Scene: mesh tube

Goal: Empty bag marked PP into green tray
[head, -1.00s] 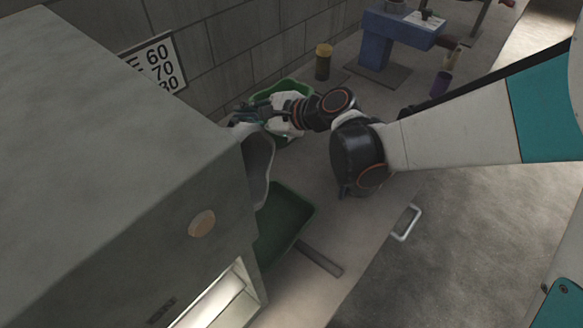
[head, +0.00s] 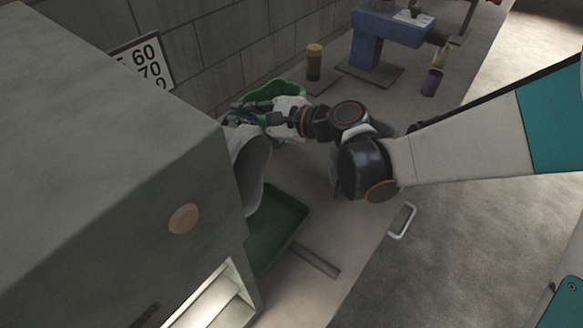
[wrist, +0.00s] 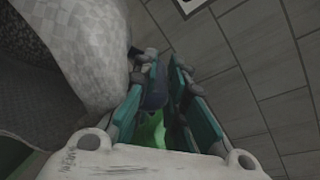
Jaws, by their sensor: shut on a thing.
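A pale grey bag (head: 252,168) hangs from my gripper beside the large grey box in the head view. Its lower end is close to the left rim of the green tray (head: 290,208), which looks empty in the part I see. No PP marking is visible. In the wrist view the bag's light, checkered fabric (wrist: 92,50) fills the upper left. My gripper (head: 238,116) is shut on the bag near its upper end. Its teal fingers also show in the wrist view (wrist: 160,78), but the gripped fold is hard to make out.
The grey box (head: 110,150) hides part of the bag and tray. A green bin (head: 272,92) stands behind my gripper by the block wall. A metal handle (head: 402,220) lies right.

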